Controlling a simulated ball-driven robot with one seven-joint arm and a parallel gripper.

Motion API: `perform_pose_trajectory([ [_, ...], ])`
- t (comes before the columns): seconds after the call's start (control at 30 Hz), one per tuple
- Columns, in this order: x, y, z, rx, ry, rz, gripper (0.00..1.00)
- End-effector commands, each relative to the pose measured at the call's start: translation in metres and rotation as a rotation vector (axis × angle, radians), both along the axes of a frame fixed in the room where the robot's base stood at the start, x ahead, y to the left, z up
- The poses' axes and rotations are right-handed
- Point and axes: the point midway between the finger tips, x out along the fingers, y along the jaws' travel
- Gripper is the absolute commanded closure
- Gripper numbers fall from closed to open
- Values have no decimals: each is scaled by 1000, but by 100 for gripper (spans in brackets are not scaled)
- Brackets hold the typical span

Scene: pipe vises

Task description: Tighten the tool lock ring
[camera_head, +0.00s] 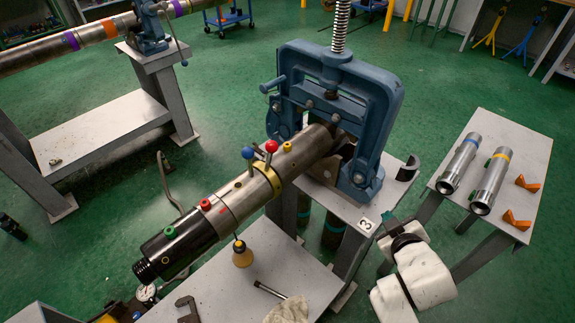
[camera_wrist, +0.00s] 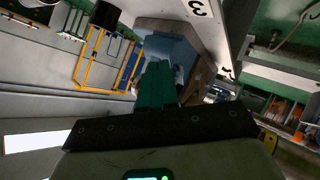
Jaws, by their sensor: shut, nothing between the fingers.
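The long steel and black tool (camera_head: 225,196) lies tilted in the blue pipe vise (camera_head: 378,97), its black threaded end toward the lower left. A brass-coloured ring, which looks like the lock ring (camera_head: 266,178), goes around its middle. My gripper shows in the wrist view as teal fingers (camera_wrist: 157,70), shut and empty. In the head view my white arm is right of the vise, well apart from the ring. The wrist view does not clearly show the ring.
A side table (camera_head: 520,150) at right holds two steel tubes (camera_head: 492,181) and orange V-blocks (camera_head: 519,219). The vise stands on a bench marked 3 (camera_head: 365,224). A lower shelf (camera_head: 255,268) holds a rag (camera_head: 288,310). Another vise (camera_head: 152,28) stands at upper left. Green floor lies between.

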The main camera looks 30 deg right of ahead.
Motion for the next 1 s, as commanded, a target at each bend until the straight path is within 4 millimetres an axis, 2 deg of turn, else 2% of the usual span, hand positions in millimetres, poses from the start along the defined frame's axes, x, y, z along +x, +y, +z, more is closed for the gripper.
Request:
perform_pose_trajectory([
  [0.1, 20, -13, 33, -166, -129, 67, 100],
  [0.23, 38, -13, 69, -354, -258, 170, 100],
  [0.37, 51, -1, 97, -533, -370, 299, 100],
  [0.5, 59, 25, 119, -712, -476, 464, 100],
  [0.67, 59, 63, 128, -885, -581, 682, 100],
  [0.8, 51, 96, 124, -986, -656, 868, 100],
  [1.0, 40, 124, 115, -1050, -721, 1036, 100],
])
